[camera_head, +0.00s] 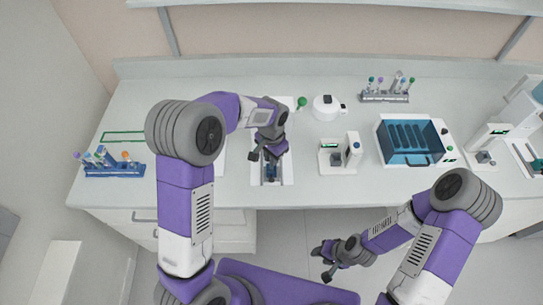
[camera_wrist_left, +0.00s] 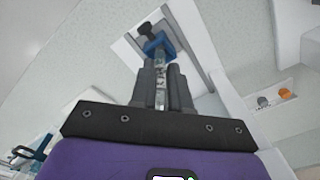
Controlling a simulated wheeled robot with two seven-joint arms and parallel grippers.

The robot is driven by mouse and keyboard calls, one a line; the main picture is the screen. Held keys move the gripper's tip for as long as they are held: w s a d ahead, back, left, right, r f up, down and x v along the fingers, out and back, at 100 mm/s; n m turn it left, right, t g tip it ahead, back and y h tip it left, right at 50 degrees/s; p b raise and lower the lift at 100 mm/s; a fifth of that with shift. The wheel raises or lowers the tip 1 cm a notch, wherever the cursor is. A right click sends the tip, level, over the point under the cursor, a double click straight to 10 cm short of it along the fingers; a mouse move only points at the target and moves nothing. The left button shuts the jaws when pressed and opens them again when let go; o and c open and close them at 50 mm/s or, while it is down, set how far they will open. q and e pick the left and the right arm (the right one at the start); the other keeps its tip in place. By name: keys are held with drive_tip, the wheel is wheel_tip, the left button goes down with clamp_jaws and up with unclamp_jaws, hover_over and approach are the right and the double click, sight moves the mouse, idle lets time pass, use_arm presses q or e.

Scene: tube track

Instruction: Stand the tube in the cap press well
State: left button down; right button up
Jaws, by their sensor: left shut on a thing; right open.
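My left gripper (camera_head: 266,156) is over a white plate (camera_head: 288,174) with a dark slot and a blue block (camera_head: 271,171) near the table's front edge. In the left wrist view the gripper (camera_wrist_left: 161,88) is shut on a clear tube (camera_wrist_left: 160,72). The tube points at the blue block (camera_wrist_left: 158,44), which has a dark knob beside it. I cannot tell whether the tube's end is inside the block. I cannot tell which fixture is the cap press well. My right gripper (camera_head: 322,262) is open and empty, in front of the table, away from the fixtures.
A blue tube rack (camera_head: 115,169) stands at the left and a grey rack (camera_head: 386,95) at the back. The table between left rack and plate is partly hidden by my arm.

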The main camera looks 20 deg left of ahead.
use_arm(q)
drive_tip(key=shift+f, duration=0.4)
drive_tip(key=shift+f+b, duration=0.5)
drive_tip(key=shift+b, duration=0.1)
drive_tip(key=c, duration=1)
unclamp_jaws()
drive_tip(key=shift+c, duration=0.2)
drive_tip(key=shift+r, duration=0.1)
wheel_tip(320, 180, up, 8)
drive_tip(key=shift+f+p, duration=0.25)
drive_tip(key=shift+p, duration=0.1)
